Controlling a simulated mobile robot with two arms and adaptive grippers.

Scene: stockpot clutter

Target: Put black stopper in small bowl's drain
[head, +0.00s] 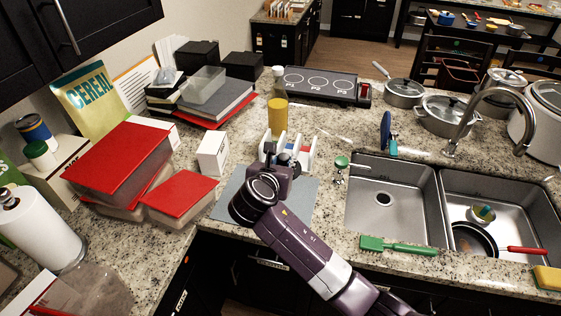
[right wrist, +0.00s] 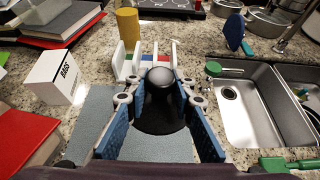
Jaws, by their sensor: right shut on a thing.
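My right gripper (head: 277,168) is above the grey mat at the counter's front. In the right wrist view, its blue-padded fingers are shut on the black stopper (right wrist: 160,98), which has a round knob and a wide, flared base. The head view does not show the stopper clearly behind the gripper. The sink's small bowl (head: 362,224) is to the right of the gripper, and its round drain (head: 383,199) looks uncovered. The bowl also shows at the right of the wrist view (right wrist: 246,122), apart from the stopper. My left gripper is not in view.
A white rack (head: 313,146) and yellow cylinder (head: 277,117) stand behind the gripper. A green-topped fitting (head: 341,163) stands beside the small bowl, and a green brush (head: 398,246) lies before it. The large bowl (head: 478,184) holds a red-handled pan (head: 520,250).

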